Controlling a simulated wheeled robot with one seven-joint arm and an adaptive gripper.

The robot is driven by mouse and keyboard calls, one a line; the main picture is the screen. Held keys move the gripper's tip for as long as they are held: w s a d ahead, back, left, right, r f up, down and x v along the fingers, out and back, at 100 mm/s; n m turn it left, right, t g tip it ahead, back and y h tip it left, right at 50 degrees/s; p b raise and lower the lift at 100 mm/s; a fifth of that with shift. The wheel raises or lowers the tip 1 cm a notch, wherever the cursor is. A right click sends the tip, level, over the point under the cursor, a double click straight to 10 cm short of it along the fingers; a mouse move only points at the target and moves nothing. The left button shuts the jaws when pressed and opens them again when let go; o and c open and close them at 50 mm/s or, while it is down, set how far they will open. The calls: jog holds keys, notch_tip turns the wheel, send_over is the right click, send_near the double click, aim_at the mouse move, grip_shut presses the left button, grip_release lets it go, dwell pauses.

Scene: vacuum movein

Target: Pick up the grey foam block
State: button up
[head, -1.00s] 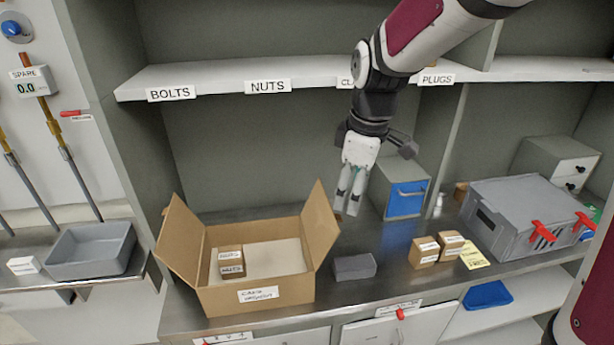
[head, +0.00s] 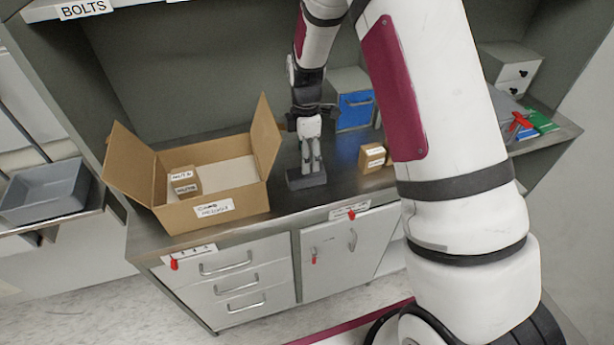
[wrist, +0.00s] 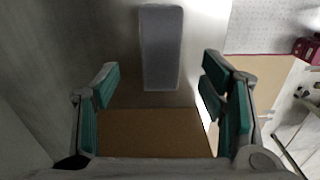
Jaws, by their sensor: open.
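The grey foam block (head: 306,182) lies on the metal counter, just right of the open cardboard box (head: 222,209). My gripper (head: 312,166) points down right at the block, and its fingers hide part of the block's back in the head view. In the wrist view the block (wrist: 161,48) is a long grey shape between the lines of the two green-padded fingers, a little beyond their tips. My gripper (wrist: 160,72) is open there, with gaps on both sides of the block. I cannot tell how high the tips are above it.
A small brown carton (head: 372,158) and a blue-fronted cabinet (head: 353,100) stand to the right. The counter's front edge is close to the block.

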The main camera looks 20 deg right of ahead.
aim_at(306, 177)
notch_tip(306, 177, down, 6)
jog(key=shift+s+a+p, duration=0.1)
jog(key=shift+s+p, duration=0.05)
jog(key=shift+p, duration=0.5)
jog(key=shift+f, duration=0.65)
jog(key=shift+c, duration=0.6)
jog(key=c, duration=0.8)
